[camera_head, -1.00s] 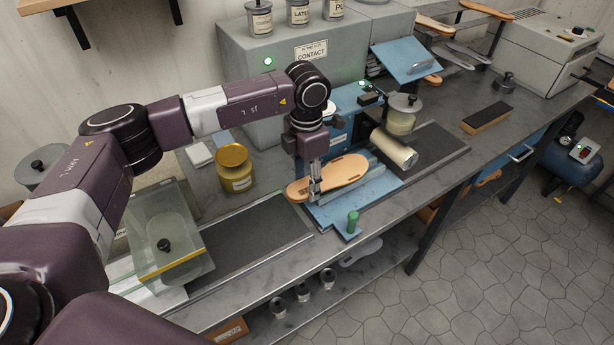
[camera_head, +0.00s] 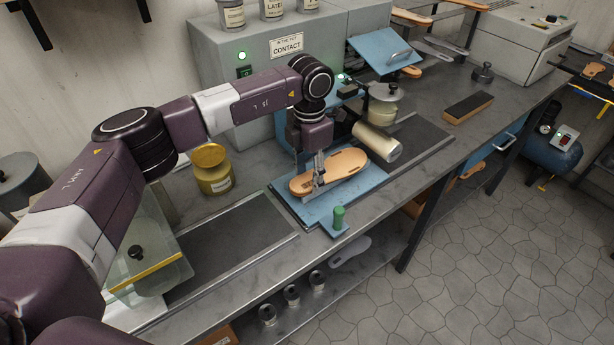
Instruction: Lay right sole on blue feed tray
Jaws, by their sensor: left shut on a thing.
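A tan sole (camera_head: 343,165) is in the head view, with its long side running along the blue feed tray (camera_head: 310,212). It is flat and lies over the tray, low and close to its surface; I cannot tell whether it touches. My left gripper (camera_head: 318,181) points down from above and is shut on the sole near its left end. The fingers hide part of the sole's middle-left edge. My right gripper is not in view.
A pale roller (camera_head: 376,142) lies just behind the sole. A green knob (camera_head: 339,217) stands at the tray's front corner. A yellow jar (camera_head: 212,170) is at left, behind a dark belt (camera_head: 225,245). A grey machine labelled CONTACT (camera_head: 284,47) stands behind.

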